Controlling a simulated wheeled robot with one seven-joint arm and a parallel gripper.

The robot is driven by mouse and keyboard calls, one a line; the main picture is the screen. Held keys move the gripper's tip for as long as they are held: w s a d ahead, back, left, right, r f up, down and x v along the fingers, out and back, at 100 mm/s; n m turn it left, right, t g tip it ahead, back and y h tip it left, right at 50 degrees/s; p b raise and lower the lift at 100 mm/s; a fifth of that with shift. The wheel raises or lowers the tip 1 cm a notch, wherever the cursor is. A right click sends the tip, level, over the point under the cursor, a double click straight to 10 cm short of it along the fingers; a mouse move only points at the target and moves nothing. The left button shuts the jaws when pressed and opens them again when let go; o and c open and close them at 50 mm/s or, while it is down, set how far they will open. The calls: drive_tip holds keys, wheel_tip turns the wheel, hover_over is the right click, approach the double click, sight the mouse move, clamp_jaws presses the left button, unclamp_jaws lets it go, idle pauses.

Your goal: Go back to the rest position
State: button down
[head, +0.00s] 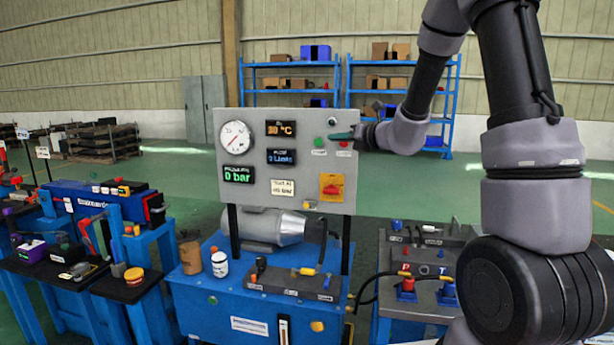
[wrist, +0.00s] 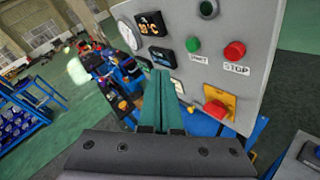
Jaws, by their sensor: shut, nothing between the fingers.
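My gripper (head: 342,136) is at the right part of the grey control panel (head: 258,198), near the start and stop buttons. In the wrist view its green fingers (wrist: 160,104) are shut together with nothing between them, pointing at the panel. A green start button (wrist: 193,45) and a red stop button (wrist: 234,51) sit right of the fingertips there. I cannot tell whether the fingertips touch the panel. My arm reaches in from the right of the head view.
The panel stands on a blue bench (head: 232,303) with a motor (head: 275,228), a white jar (head: 220,264) and a brown cup (head: 190,258). Another stand (head: 425,300) is at right, a cluttered one (head: 110,205) at left. Blue shelves (head: 290,80) stand behind. Green floor lies between.

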drive_tip(key=s+a+r+n+g, duration=0.2)
drive_tip(key=s+r+n+g, duration=0.15)
drive_tip(key=s+n, duration=0.65)
drive_tip(key=s+a+r+n+g, duration=0.2)
drive_tip(key=s+r+n+g, duration=0.15)
drive_tip(key=s+n, duration=0.65)
drive_tip(key=s+d+n+t+h, duration=0.1)
drive_tip(key=s+d+n+h, duration=0.6)
drive_tip(key=s+d, duration=0.5)
drive_tip(key=s+f+n, duration=0.1)
drive_tip(key=s+n, duration=0.1)
drive_tip(key=shift+d+n+h, duration=0.2)
drive_tip(key=shift+n+h, duration=0.1)
drive_tip(key=shift+n, duration=0.1)
drive_tip(key=shift+s, duration=0.1)
